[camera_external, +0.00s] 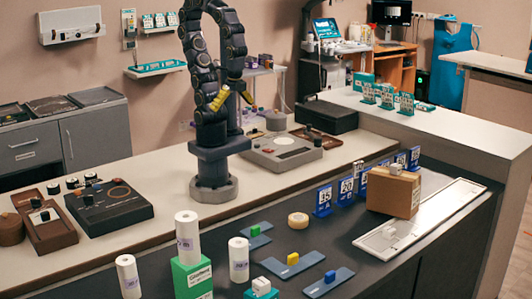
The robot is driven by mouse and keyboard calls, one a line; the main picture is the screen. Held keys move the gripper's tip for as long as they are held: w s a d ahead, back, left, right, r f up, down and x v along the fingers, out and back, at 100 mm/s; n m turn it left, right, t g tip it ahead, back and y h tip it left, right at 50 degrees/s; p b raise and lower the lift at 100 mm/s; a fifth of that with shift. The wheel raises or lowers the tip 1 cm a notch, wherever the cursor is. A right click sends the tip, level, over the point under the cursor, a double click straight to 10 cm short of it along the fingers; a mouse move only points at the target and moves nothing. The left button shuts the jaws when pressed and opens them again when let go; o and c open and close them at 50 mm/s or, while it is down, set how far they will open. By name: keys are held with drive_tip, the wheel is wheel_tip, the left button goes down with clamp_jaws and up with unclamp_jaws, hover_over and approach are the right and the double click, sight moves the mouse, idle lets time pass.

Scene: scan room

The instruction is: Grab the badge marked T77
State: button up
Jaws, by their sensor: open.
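I cannot read T77 on anything in view. Several small teal-and-white upright tags (388,97) stand on the light counter at the back right, their marks too small to read. Blue number cards (323,201) stand in a row on the dark front counter; the nearest reads 35 and the one behind it 20. Similar small teal-and-white tags (148,21) sit on the wall shelf at the top left. My gripper (233,98) has yellow fingers that are apart and empty. It hangs high beside my folded arm, far from all the tags and cards.
A cardboard box (393,192) stands by the blue cards, next to a long pale tray (440,213). White rolls (187,238) and a green box (191,278) stand at the front. A grey device (283,152) and a black case (326,116) lie right of my arm.

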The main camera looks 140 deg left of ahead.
drive_tip(key=shift+c, duration=0.4)
drive_tip(key=c, duration=0.8)
drive_tip(key=shift+c, duration=0.2)
drive_tip(key=w+a+f+n+t+y, duration=0.1)
drive_tip(key=w+a+f+n, duration=0.25)
drive_tip(key=w+a, duration=0.5)
drive_tip(key=w+a+f+n+t+y, duration=0.1)
drive_tip(key=w+a+f+n, duration=0.35)
drive_tip(key=a, duration=0.65)
drive_tip(key=n+y, duration=0.2)
drive_tip(key=n, duration=0.6)
approach(356, 163)
drive_tip(key=d+x, duration=0.1)
drive_tip(key=x, duration=0.4)
drive_tip(key=shift+t+y, duration=0.3)
drive_tip(key=shift+a+x, duration=0.2)
drive_tip(key=shift+x, duration=1.85)
drive_tip(key=shift+a+x, duration=0.25)
drive_tip(key=shift+x, duration=1.8)
